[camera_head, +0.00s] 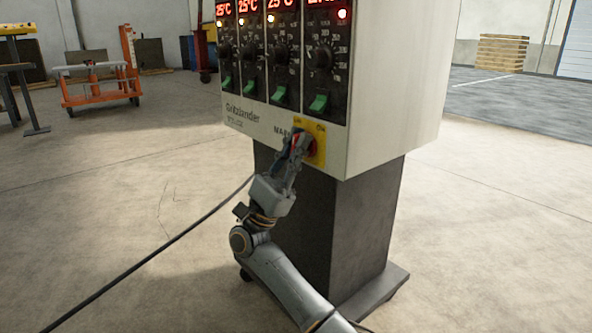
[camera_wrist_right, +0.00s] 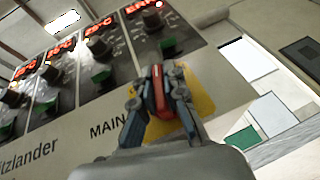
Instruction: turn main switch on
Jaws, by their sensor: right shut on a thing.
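The main switch is a red rotary handle (camera_wrist_right: 158,92) on a yellow plate (camera_wrist_right: 200,100), at the lower right of the control cabinet's front. In the head view the red handle (camera_head: 298,142) is partly hidden by the gripper, and the yellow plate (camera_head: 319,148) shows to its right. My right gripper (camera_wrist_right: 160,92) has its two fingers on either side of the red handle, closed on it. It also shows in the head view (camera_head: 297,145), reaching up from below. The word MAIN is printed left of the plate. My left gripper is not in view.
The cabinet (camera_head: 388,95) stands on a dark pedestal (camera_head: 335,225) with a wheeled base. Its front has several dials, green switches and red displays. A black cable (camera_head: 150,255) runs across the floor. An orange cart (camera_head: 95,85) stands back left. Floor to the right is clear.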

